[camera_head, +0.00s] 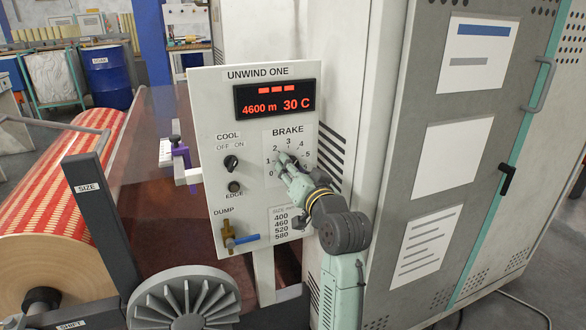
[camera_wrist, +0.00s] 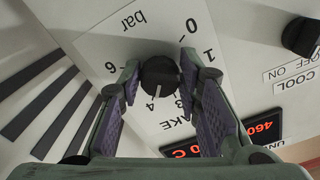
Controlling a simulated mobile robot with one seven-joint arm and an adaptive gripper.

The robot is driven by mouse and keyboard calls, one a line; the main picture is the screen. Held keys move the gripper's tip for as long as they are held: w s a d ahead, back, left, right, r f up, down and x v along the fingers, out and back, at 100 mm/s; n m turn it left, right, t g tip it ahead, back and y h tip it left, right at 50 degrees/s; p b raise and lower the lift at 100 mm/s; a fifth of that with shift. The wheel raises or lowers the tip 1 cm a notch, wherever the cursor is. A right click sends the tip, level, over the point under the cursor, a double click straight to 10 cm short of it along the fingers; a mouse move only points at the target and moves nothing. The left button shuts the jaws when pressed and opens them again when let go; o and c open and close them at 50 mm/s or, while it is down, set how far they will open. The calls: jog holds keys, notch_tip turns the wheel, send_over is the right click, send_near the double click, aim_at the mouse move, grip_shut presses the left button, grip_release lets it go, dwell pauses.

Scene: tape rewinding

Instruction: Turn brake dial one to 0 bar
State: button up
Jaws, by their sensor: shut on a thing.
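The brake dial (camera_wrist: 159,75) is a round black knob on the white BRAKE scale in the wrist view. Its white pointer line points down in that view, near the 4, while the 0 sits at the upper right. My gripper (camera_wrist: 158,80) is shut on the dial, with one purple-padded finger on each side. In the head view my gripper (camera_head: 286,166) reaches the panel (camera_head: 215,105) labelled UNWIND ONE and hides most of the dial.
A red display (camera_head: 275,98) reads 4600 m and 30 C above the dial. A black COOL switch (camera_head: 231,163) and a brass DUMP valve with a blue handle (camera_head: 240,239) are to its left. A grey cabinet (camera_head: 400,130) stands close on the right.

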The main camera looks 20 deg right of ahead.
jog(key=c, duration=0.4)
jog(key=shift+o, duration=0.2)
jog(key=shift+f+n+b, duration=0.1)
jog(key=shift+n+b, duration=0.2)
jog(key=shift+n, duration=0.1)
jog(key=shift+d+r+n+b, duration=0.1)
jog(key=shift+n+b, duration=2.75)
jog(key=shift+n, duration=2.3)
jog(key=shift+d+r+n+b, duration=0.1)
jog(key=shift+n+b, duration=2.8)
jog(key=shift+n, duration=2.3)
jog(key=shift+d+r+n+b, duration=0.1)
jog(key=shift+n+b, duration=2.75)
jog(key=shift+n, duration=2.3)
